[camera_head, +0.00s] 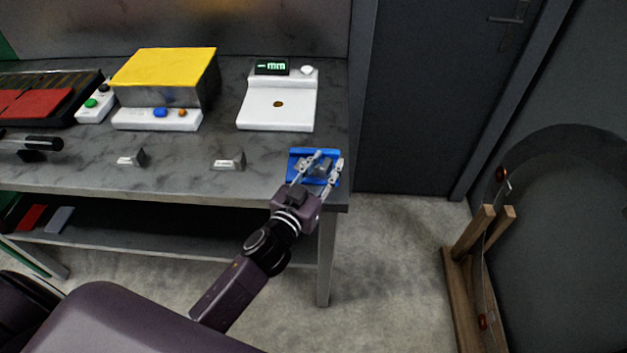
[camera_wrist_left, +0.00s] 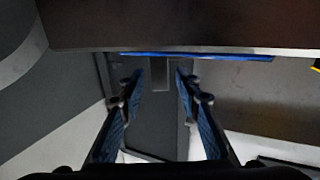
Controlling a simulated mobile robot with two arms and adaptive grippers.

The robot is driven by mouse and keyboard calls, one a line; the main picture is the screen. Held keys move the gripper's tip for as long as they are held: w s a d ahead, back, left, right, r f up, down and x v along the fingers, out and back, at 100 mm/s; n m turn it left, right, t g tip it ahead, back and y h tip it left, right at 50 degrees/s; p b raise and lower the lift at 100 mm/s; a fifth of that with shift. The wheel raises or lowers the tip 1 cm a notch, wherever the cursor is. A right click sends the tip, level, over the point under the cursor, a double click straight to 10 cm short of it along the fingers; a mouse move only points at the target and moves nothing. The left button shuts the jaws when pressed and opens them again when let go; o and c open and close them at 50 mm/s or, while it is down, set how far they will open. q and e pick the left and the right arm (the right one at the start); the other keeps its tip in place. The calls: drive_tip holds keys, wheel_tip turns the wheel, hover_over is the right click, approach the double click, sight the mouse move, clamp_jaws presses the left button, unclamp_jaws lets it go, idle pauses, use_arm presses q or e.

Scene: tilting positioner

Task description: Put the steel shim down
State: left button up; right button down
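My left gripper (camera_head: 321,168) is at the blue holder (camera_head: 296,157) on the front right corner of the bench. Its two fingers stand apart. A small grey block (camera_head: 322,168) shows between them, over the blue holder. In the left wrist view, the grey piece (camera_wrist_left: 160,73) lies between the open fingertips (camera_wrist_left: 160,85), with a visible gap on each side. The blue edge (camera_wrist_left: 220,57) runs behind it. I cannot make out a thin steel shim for certain. My right gripper is not in view.
A white measuring device (camera_head: 277,117) with a green "mm" display stands behind the gripper. A yellow-topped box (camera_head: 165,66) and a white button panel (camera_head: 157,121) are further left. Two small labelled blocks (camera_head: 228,160) sit near the front edge. The bench (camera_head: 190,177) is clear between them.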

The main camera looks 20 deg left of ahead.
use_arm(q)
drive_tip(key=s+a+b, duration=0.1)
drive_tip(key=s+b, duration=0.1)
drive_tip(key=s, duration=0.9)
drive_tip(key=shift+s+a+r, duration=0.15)
drive_tip(key=shift+s+r, duration=0.05)
drive_tip(key=shift+r, duration=0.05)
